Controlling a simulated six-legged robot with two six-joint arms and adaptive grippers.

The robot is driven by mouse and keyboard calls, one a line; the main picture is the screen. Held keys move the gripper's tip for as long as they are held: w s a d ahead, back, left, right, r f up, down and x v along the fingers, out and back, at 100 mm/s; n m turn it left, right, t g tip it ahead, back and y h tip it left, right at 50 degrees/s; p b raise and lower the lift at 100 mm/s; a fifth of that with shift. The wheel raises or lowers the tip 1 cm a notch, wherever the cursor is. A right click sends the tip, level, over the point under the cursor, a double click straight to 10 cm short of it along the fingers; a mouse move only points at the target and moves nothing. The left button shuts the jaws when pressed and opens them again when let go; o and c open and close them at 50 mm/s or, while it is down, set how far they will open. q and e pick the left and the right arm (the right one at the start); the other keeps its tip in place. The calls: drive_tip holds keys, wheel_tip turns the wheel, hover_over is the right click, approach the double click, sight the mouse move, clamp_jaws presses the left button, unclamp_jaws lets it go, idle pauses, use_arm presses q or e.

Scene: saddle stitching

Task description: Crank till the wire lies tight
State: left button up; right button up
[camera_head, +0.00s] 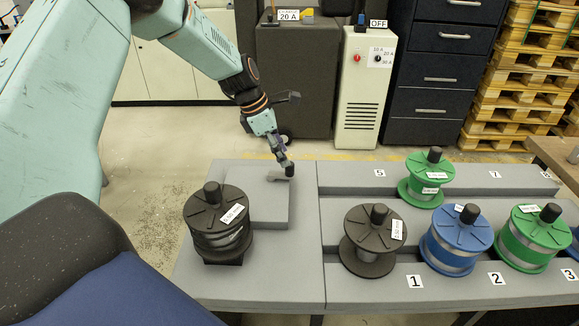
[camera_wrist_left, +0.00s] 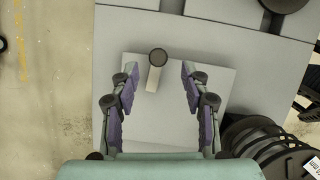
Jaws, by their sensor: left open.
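A grey block (camera_head: 265,207) stands on the left part of the grey bench, with a small crank on its top. The crank's dark round knob (camera_head: 290,170) and short light arm (camera_head: 278,178) show; the knob also shows in the left wrist view (camera_wrist_left: 158,56). My left gripper (camera_head: 284,158) is just above the crank, pointing down. In the left wrist view it is open (camera_wrist_left: 158,72), with the knob between and slightly beyond its fingertips. A black spool (camera_head: 216,216) with silver wire stands beside the block. I cannot tell how tight the wire is.
Another black spool (camera_head: 371,241), a blue spool (camera_head: 456,240) and green spools (camera_head: 427,178) (camera_head: 533,239) stand in numbered places on the right part of the bench. A white cabinet (camera_head: 362,95), dark drawers (camera_head: 442,75) and wooden pallets (camera_head: 520,75) are behind.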

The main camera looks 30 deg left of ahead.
use_arm(q)
drive_tip(key=b+x, duration=0.1)
drive_tip(key=x, duration=0.4)
drive_tip(key=shift+w+f, duration=0.25)
drive_tip(key=shift+f, duration=0.05)
drive_tip(key=shift+s, duration=0.1)
drive_tip(key=shift+d+r, duration=0.1)
drive_tip(key=c, duration=0.4)
clamp_jaws()
